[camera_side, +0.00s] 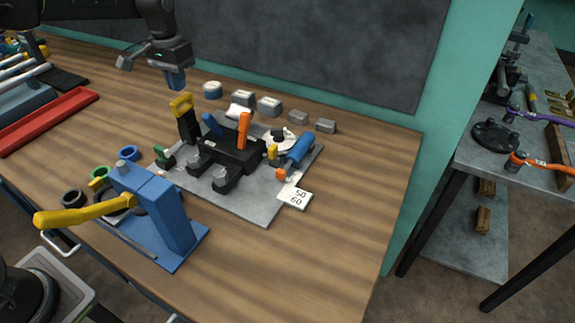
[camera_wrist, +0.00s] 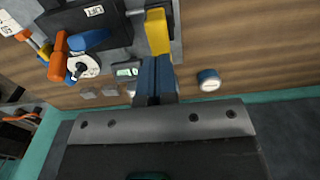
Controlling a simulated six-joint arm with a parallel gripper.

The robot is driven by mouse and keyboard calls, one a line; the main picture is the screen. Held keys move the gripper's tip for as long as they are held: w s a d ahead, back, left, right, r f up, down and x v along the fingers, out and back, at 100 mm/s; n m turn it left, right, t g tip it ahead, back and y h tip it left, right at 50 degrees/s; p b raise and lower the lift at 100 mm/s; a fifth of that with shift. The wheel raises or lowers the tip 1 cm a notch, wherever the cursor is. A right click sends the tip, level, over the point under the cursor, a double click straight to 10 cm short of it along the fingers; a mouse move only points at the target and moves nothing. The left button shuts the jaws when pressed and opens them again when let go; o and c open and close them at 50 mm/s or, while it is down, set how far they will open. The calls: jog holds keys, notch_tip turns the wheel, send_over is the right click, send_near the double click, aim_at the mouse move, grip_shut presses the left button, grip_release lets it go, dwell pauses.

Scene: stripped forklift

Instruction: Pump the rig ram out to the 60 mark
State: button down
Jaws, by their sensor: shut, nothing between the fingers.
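The rig stands on a grey plate (camera_side: 255,203) in the middle of the bench. A yellow-topped upright handle (camera_side: 181,103) rises at its back left; its yellow grip (camera_wrist: 157,32) also shows in the wrist view. The blue ram cylinder (camera_side: 299,149) is at the rig's right, with an orange tip (camera_side: 281,174) near a white card (camera_side: 296,197) reading 50 and 60. The ram's exact reading cannot be told. My gripper (camera_side: 176,80) is shut and empty, just above and behind the yellow grip. In the wrist view its blue fingertips (camera_wrist: 157,65) appear close to the grip; contact is unclear.
A black valve block (camera_side: 228,150) carries a blue and an orange lever. A white-faced gauge (camera_side: 280,138) sits behind the ram. Several grey blocks (camera_side: 269,106) line the back. A blue press (camera_side: 160,208) with a yellow arm stands front left. The bench's right side is clear.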

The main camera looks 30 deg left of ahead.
aim_at(181, 98)
jog(key=shift+f, duration=0.1)
jog(key=shift+f, duration=2.85)
jog(key=shift+r, duration=2.95)
jog(key=shift+f, duration=0.1)
dwell(2.1)
